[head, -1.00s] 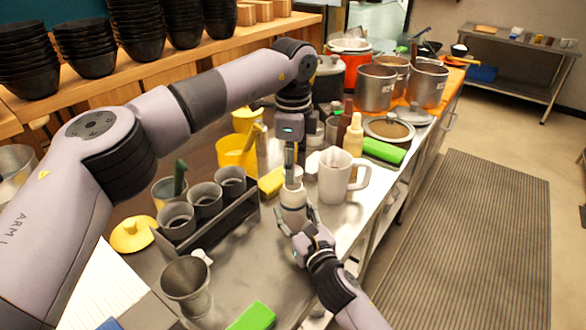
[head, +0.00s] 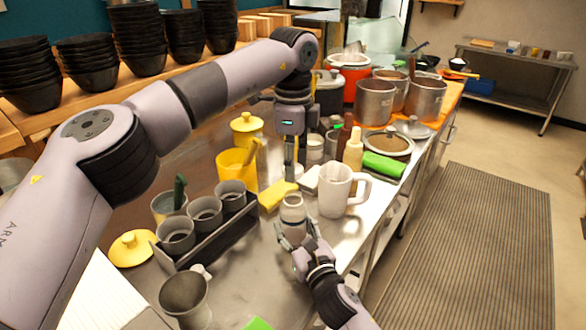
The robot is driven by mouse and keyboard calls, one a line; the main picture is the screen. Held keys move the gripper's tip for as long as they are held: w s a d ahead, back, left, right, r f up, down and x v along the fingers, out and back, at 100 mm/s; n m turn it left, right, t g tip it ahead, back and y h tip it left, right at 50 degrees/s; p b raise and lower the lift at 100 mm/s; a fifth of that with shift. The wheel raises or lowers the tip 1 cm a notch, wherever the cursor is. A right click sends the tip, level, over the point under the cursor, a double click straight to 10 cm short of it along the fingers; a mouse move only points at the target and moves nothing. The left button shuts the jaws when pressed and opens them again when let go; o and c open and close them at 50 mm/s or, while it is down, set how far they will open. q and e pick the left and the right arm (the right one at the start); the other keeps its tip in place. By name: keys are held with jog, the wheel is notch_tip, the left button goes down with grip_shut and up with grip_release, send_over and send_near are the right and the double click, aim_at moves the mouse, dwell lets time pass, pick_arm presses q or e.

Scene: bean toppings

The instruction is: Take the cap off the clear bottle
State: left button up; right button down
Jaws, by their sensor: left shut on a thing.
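The clear bottle (head: 292,208) stands upright near the front edge of the counter, its round mouth showing open at the top. My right gripper (head: 295,235) comes from below in the picture, its fingers around the lower part of the bottle. My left gripper (head: 291,160) points down above and slightly behind the bottle, apart from its mouth. It is shut on a small pale cap (head: 291,172), which is partly hidden between the fingers.
A white mug (head: 336,190) stands close to the right of the bottle. A yellow sponge (head: 277,195) lies behind it. A dark rack of grey cups (head: 215,240) is to the left, and a metal vessel (head: 186,300) is at the front. Pots and sauce bottles crowd the back.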

jog(key=c, duration=0.8)
grip_release()
jog(key=shift+o, duration=0.6)
jog(key=shift+s, duration=0.1)
